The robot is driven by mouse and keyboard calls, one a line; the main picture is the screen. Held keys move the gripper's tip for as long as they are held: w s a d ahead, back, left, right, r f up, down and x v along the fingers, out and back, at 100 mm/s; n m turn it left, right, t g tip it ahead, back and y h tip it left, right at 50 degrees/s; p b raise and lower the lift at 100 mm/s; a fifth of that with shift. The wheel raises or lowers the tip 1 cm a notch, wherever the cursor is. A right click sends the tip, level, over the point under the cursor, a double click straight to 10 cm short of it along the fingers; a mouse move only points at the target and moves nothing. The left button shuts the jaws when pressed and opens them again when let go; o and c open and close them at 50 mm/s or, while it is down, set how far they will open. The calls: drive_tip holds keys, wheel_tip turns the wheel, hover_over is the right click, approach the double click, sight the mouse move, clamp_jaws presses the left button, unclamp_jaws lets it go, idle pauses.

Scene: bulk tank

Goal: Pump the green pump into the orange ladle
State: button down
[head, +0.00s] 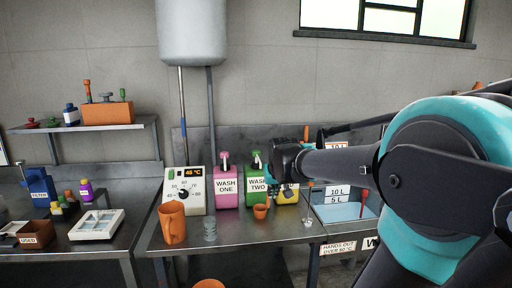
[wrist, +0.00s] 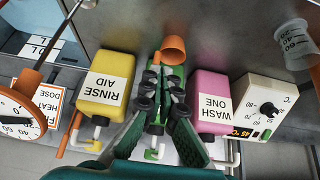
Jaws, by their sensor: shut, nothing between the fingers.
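The green pump bottle (head: 257,188), labelled WASH TWO, stands on the steel counter between the pink and yellow bottles. Its green pump head (head: 257,158) is on top. In the wrist view the green bottle (wrist: 172,76) is mostly hidden behind my fingers. The orange ladle's cup (head: 261,211) sits in front of the green bottle; it also shows in the wrist view (wrist: 173,50). Its handle is not clear. My gripper (head: 286,186) is shut and empty, above and just right of the green bottle in the head view. In the wrist view my gripper (wrist: 164,84) overlaps the green bottle.
The pink WASH ONE bottle (head: 225,188) and yellow RINSE AID bottle (wrist: 106,82) flank closely. A temperature dial box (head: 184,190), an orange jug (head: 173,222) and a clear beaker (head: 209,231) stand left. A water basin (head: 340,208) is right. A tank (head: 191,32) hangs above.

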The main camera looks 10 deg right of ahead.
drive_tip(key=w+a+r+t, duration=0.1)
drive_tip(key=w+r, duration=0.5)
drive_tip(key=r, duration=0.5)
drive_tip(key=w+a+r+t, duration=0.1)
drive_tip(key=w+r, duration=0.5)
drive_tip(key=r, duration=0.5)
drive_tip(key=shift+w+a+r, duration=0.2)
drive_tip(key=shift+a, duration=0.1)
hover_over(257, 154)
wheel_tip(257, 154, down, 7)
drive_tip(key=shift+s+r, duration=0.1)
drive_tip(key=shift+s, duration=0.05)
wheel_tip(257, 154, down, 3)
drive_tip(key=shift+f, duration=0.65)
